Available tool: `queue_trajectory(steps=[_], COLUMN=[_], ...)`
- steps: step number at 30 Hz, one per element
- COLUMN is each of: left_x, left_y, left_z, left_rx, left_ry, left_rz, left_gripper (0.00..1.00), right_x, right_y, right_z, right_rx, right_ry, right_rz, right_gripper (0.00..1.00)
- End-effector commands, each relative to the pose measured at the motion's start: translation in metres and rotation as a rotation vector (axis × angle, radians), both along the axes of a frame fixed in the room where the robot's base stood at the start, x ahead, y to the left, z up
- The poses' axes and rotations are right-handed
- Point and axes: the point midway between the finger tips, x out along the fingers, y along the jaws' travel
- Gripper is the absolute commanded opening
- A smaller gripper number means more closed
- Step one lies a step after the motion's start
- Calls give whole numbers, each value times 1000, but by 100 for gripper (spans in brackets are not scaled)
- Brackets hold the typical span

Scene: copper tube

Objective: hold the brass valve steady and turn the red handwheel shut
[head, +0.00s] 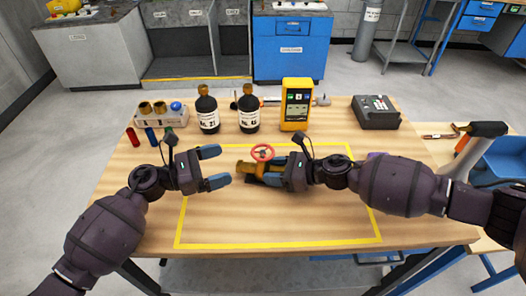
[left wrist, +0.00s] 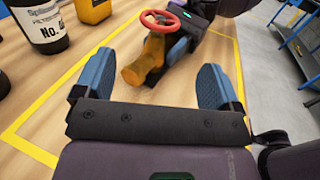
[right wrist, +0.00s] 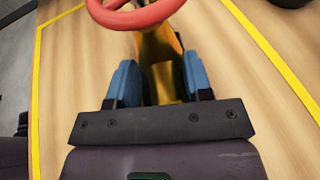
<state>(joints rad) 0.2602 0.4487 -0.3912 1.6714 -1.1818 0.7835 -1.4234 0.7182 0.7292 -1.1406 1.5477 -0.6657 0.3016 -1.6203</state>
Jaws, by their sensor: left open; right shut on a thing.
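The brass valve (head: 246,167) lies on the wooden table inside the yellow outline, with its red handwheel (head: 262,153) on top. My right gripper (head: 270,172) is shut on the valve body from the right; in the right wrist view its blue fingers (right wrist: 157,82) flank the brass body (right wrist: 165,78). The red handwheel (right wrist: 132,12) is partly cut off at the top there. My left gripper (head: 219,167) is open and empty, just left of the valve, its blue fingers apart. In the left wrist view the valve (left wrist: 150,62) and handwheel (left wrist: 172,20) show beyond the open fingers (left wrist: 155,85).
Two dark bottles (head: 207,112) and a yellow meter (head: 296,105) stand behind the outline. A dark grey box (head: 376,112) sits at the back right, and a small rack (head: 161,115) at the back left. The front of the outlined area (head: 275,220) is clear.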

Motion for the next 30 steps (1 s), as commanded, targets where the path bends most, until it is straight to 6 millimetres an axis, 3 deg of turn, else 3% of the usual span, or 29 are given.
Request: queue_trajectory(steps=[18,24,30], left_x=[30,34,36], left_y=[-92,-107,-111], left_z=[0,0,0], left_rx=[-3,-1,0], left_ry=[1,2,1], left_rz=[-4,-3,-3], left_gripper=[89,89,89], right_x=[-1,-1,-1], right_y=[1,1,1], right_z=[-1,-1,-1], right_rx=[0,1,1], right_ry=[1,2,2], right_rz=[2,3,3], right_gripper=[33,33,33])
